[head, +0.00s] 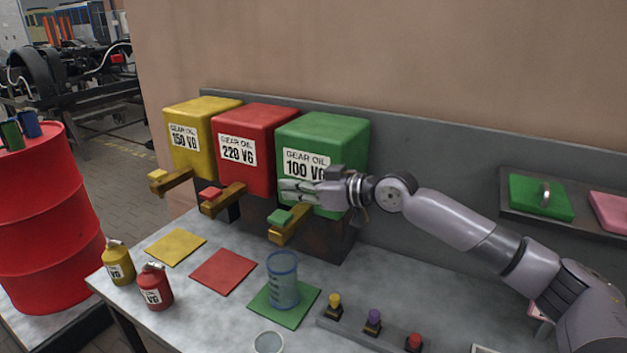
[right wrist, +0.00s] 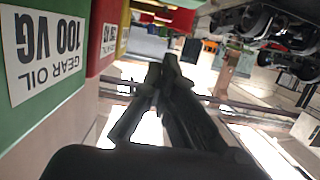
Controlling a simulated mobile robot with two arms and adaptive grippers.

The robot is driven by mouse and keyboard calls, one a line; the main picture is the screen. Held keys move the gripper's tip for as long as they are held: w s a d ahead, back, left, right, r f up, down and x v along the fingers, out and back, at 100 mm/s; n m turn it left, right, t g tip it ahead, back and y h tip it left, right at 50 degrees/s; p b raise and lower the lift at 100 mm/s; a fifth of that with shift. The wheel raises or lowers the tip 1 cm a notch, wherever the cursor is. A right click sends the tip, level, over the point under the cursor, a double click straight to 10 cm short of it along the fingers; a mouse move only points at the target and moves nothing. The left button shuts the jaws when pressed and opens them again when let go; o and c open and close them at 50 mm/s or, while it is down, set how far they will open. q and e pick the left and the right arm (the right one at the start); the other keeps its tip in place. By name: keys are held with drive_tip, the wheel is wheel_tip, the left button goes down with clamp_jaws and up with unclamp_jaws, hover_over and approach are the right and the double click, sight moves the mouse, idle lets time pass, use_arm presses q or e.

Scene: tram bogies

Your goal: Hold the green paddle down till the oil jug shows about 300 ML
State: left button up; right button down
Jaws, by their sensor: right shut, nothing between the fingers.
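The green paddle (head: 280,217) sits on the brass tap (head: 291,232) of the green 100 VG gear oil box (head: 335,133). My right gripper (head: 283,188) is shut and empty, just above the green paddle in front of the box's label; no contact shows. In the right wrist view its closed fingers (right wrist: 165,65) point away beside the green box (right wrist: 55,115). The clear bluish oil jug (head: 283,280) stands upright on the green mat (head: 258,304), below the tap. Its oil level and markings are too small to read. My left gripper is out of view.
Yellow (head: 190,155) and red (head: 258,120) oil boxes with their own taps stand to the left. Yellow (head: 118,265) and red (head: 155,290) cans stand at the bench's left edge. A strip with coloured buttons (head: 375,338) lies right of the jug.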

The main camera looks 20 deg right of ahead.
sight(288, 216)
drive_tip(key=shift+r+x, duration=0.25)
drive_tip(key=shift+x, duration=0.8)
wheel_tip(288, 216, down, 3)
drive_tip(key=shift+d+f+p, duration=0.1)
drive_tip(key=shift+p, duration=0.4)
drive_tip(key=shift+s+d+f, duration=0.1)
drive_tip(key=shift+s+f, duration=0.1)
drive_tip(key=shift+f, duration=0.4)
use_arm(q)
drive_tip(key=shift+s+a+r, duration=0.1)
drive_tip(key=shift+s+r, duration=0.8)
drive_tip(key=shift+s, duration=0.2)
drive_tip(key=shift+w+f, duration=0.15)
use_arm(e)
drive_tip(key=shift+f, duration=0.1)
drive_tip(key=f+b, duration=0.2)
drive_tip(key=shift+b, duration=0.35)
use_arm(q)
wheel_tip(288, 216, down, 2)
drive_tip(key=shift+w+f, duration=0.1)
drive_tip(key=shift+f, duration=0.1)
use_arm(e)
drive_tip(key=shift+r, duration=0.15)
idle(3.3)
